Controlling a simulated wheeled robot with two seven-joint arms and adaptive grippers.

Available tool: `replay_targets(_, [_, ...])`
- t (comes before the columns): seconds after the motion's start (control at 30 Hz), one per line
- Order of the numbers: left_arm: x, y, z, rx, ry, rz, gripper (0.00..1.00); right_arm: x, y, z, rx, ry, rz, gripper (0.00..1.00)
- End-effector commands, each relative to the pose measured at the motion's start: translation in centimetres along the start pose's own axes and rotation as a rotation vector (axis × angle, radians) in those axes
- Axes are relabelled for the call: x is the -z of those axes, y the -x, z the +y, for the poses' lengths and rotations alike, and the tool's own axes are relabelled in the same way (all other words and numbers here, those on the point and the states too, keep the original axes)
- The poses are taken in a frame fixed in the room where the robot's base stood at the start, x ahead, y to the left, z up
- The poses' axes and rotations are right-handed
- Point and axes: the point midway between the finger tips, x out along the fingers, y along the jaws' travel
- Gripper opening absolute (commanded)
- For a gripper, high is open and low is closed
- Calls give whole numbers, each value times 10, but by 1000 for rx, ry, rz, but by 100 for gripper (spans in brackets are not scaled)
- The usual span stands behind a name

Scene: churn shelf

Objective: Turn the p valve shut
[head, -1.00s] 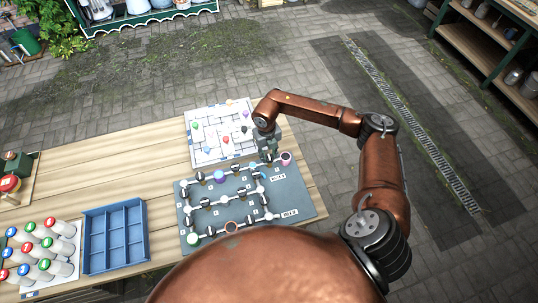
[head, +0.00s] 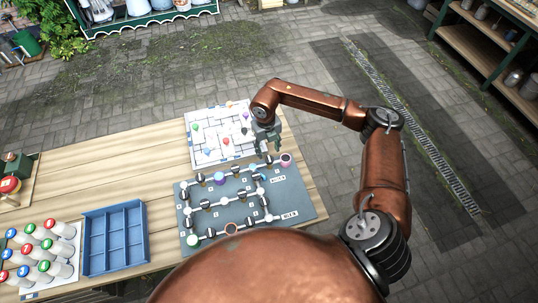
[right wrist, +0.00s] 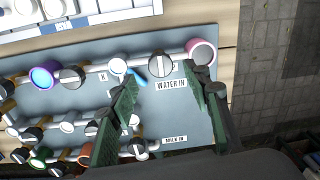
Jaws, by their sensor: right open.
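A grey valve board (head: 230,213) lies on the wooden table, with white pipes and several black-knobbed valves. The letter labels are too small to tell which valve is p. My right gripper (head: 271,152) is over the board's upper right corner, open and empty. In the right wrist view its fingers (right wrist: 163,80) stand either side of the line to that knob, apart from it as far as I can tell. My left gripper is out of view.
A white board with coloured pins (head: 215,152) lies behind the valve board. A blue divided tray (head: 115,238) and several capped bottles (head: 45,248) are at the left. Other valves (right wrist: 72,77) and a purple-rimmed cup (right wrist: 43,76) line the same pipe.

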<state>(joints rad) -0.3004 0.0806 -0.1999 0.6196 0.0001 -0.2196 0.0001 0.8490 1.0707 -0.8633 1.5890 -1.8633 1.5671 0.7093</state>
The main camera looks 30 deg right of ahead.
Motion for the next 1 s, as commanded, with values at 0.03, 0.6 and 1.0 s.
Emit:
replay_targets(0.03, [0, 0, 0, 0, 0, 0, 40, -1, 12, 0, 1, 1, -5, 44])
replay_targets(0.6, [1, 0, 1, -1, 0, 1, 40, 0, 66, 0, 0, 0, 0, 44])
replay_targets(1.0, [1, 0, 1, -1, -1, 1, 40, 0, 65, 0, 0, 0, 0, 44])
